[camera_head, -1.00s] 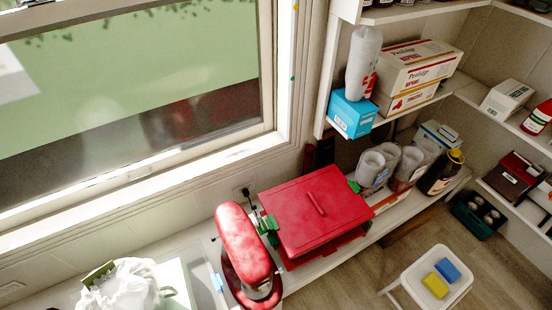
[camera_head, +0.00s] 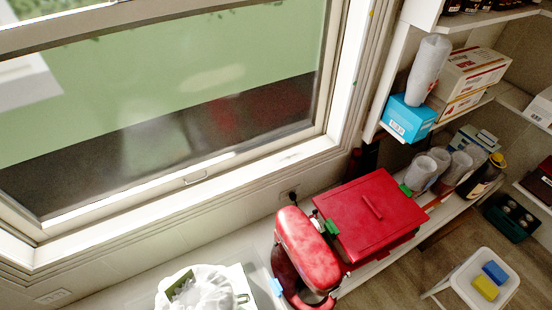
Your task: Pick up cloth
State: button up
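I see no thing that is clearly a cloth. A blue piece (camera_head: 495,272) and a yellow piece (camera_head: 485,287) lie side by side on a white stool (camera_head: 466,278) at the lower right; they look like sponges or folded cloths, and I cannot tell which. A crumpled white bundle (camera_head: 208,290) sits on the counter at the bottom edge, partly cut off; it may be a bag. My gripper is not in view.
A red stand mixer (camera_head: 305,245) and a red lidded box (camera_head: 368,215) stand on the white counter (camera_head: 130,298) below the window. Cups (camera_head: 420,172) and a dark bottle (camera_head: 482,178) stand right of them. Shelves with boxes (camera_head: 465,75) rise at the right. Wooden floor shows around the stool.

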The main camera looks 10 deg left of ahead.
aim_at(481, 285)
jog(key=i+l+z, duration=0.1)
jog(key=l, duration=0.35)
jog(key=i+l+z, duration=0.1)
jog(key=i+l, duration=0.45)
jog(key=l, duration=0.3)
jog(key=i+l+z, duration=0.15)
jog(key=l, duration=0.25)
jog(key=i+l+z, duration=0.1)
jog(key=i+l, duration=0.2)
jog(key=l, duration=0.1)
